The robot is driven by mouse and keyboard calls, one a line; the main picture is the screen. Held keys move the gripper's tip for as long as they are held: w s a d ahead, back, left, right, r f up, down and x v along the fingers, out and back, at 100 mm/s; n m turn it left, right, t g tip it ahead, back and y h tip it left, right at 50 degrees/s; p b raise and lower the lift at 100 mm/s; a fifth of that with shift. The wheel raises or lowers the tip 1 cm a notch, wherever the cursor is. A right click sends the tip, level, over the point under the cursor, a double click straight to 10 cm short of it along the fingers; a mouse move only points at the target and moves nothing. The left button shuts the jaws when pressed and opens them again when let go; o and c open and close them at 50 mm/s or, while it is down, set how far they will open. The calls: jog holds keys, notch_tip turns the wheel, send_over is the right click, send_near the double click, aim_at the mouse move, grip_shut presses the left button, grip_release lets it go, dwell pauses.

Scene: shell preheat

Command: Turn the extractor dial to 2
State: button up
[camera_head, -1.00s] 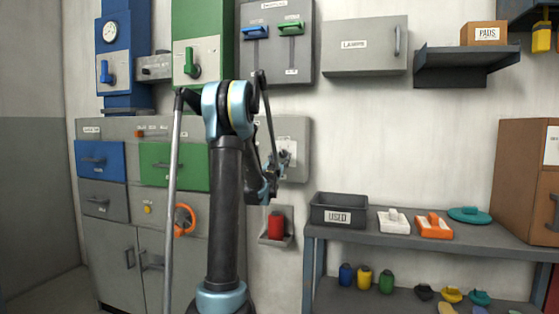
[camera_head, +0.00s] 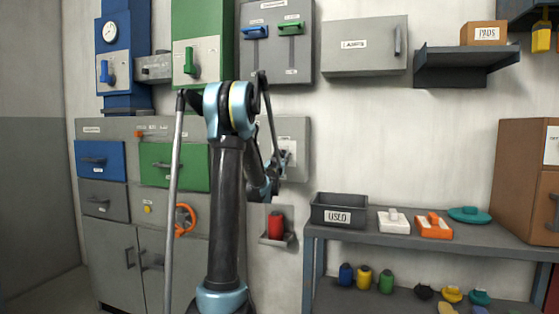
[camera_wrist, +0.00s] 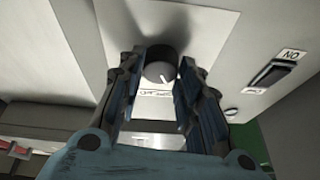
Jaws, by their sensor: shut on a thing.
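The dial (camera_wrist: 160,68), a dark round knob with a white pointer mark, sits on a pale panel in the wrist view. The pointer slants towards the lower right of that picture. A small label below the knob is too blurred to read. My gripper (camera_wrist: 160,72) has one finger on each side of the knob and is shut on it. In the head view my gripper (camera_head: 286,160) is at the grey wall box (camera_head: 298,132), partly behind my own arm. The dial's scale and numbers are not readable in either view.
In the wrist view a dark switch (camera_wrist: 268,75) with a "NO" label lies right of the dial. In the head view a red item in a wall holder (camera_head: 275,226) hangs below the box. A shelf bench (camera_head: 375,238) with a "USED" bin (camera_head: 338,210) stands right.

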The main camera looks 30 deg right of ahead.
jog(key=shift+n, duration=0.4)
jog(key=o, duration=1)
jog(key=shift+o, duration=0.2)
jog(key=shift+a, duration=0.15)
jog(key=v, duration=1.2)
jog(key=shift+f, duration=0.1)
